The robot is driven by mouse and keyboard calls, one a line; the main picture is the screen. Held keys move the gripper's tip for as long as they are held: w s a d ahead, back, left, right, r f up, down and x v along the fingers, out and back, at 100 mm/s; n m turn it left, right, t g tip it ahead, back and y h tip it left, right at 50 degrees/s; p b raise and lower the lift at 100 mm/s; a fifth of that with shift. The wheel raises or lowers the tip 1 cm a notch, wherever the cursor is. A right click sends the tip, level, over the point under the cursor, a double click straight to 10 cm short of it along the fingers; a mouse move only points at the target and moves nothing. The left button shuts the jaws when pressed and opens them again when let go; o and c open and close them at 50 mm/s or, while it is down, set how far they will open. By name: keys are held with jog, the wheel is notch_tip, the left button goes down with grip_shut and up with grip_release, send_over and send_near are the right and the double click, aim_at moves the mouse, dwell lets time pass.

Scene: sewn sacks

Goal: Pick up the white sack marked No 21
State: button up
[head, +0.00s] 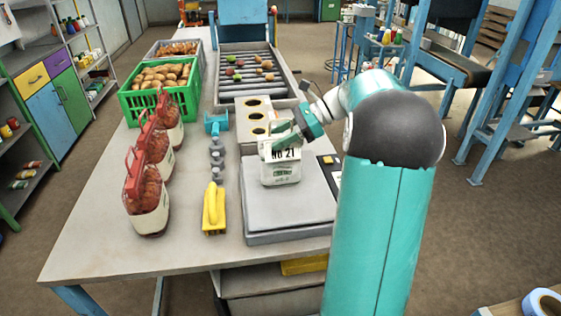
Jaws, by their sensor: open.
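The white sack marked No 21 (281,173) stands upright on the grey scale platform (289,207) near the table's front right. It has a dark "No 21" label near its top and a green print lower down. My gripper (280,143) is open at the top of the sack, its fingers by the upper edge. Whether the fingers touch the sack, I cannot tell. Part of the sack's top is hidden behind the gripper.
Several red-handled sacks (147,199) stand in a row at the left. A yellow tool (214,208) lies beside the scale. Behind are a holed box (256,106), a green crate (183,101) of potatoes and a roller tray (248,85). The table's front left is clear.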

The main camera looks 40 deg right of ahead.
jog(key=shift+c, duration=0.4)
grip_shut()
dwell(0.9)
